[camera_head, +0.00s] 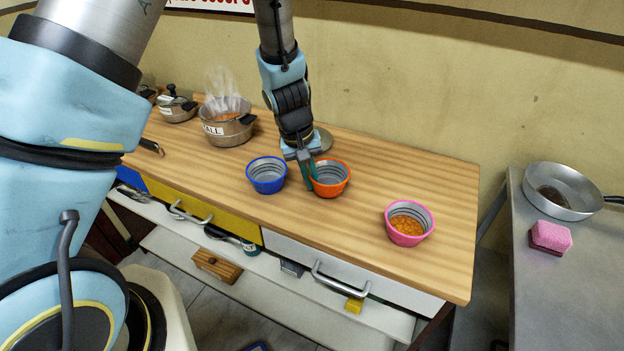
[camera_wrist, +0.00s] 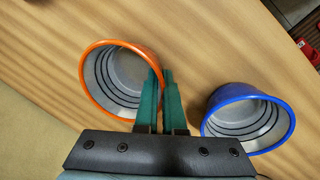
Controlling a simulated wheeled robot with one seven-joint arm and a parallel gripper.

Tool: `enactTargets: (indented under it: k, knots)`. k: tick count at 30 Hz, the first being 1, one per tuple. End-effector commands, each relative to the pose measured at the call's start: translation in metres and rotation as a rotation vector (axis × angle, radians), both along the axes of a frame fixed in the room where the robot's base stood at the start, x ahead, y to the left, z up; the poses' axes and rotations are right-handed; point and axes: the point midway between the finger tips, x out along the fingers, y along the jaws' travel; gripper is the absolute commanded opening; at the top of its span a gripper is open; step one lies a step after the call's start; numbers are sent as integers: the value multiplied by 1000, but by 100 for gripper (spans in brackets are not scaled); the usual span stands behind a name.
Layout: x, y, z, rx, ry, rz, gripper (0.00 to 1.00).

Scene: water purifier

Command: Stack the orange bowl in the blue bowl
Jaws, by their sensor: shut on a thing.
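The orange bowl (camera_head: 333,178) stands on the wooden counter, just right of the blue bowl (camera_head: 267,176) in the head view. Both look empty and upright, with a small gap between them. My gripper (camera_head: 312,182) points down at the orange bowl's left wall and is shut on that wall. In the wrist view the gripper's green fingers (camera_wrist: 163,88) pinch the rim of the orange bowl (camera_wrist: 92,88), one finger inside and one outside. The blue bowl (camera_wrist: 277,104) is to the right there, apart from the fingers. I cannot tell whether the orange bowl touches the counter.
A pink bowl with orange food (camera_head: 407,227) stands at the counter's right. A steaming pot (camera_head: 228,130) and a smaller pot (camera_head: 177,110) are at the back left. The counter (camera_head: 400,170) is clear behind the pink bowl.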

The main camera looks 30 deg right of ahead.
Motion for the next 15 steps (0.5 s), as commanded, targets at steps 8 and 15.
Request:
enactTargets:
  k: [8,15]
  knots:
    - [0,0,-6,-1,-1,-1,0]
    - [0,0,-9,-1,0,-1,12]
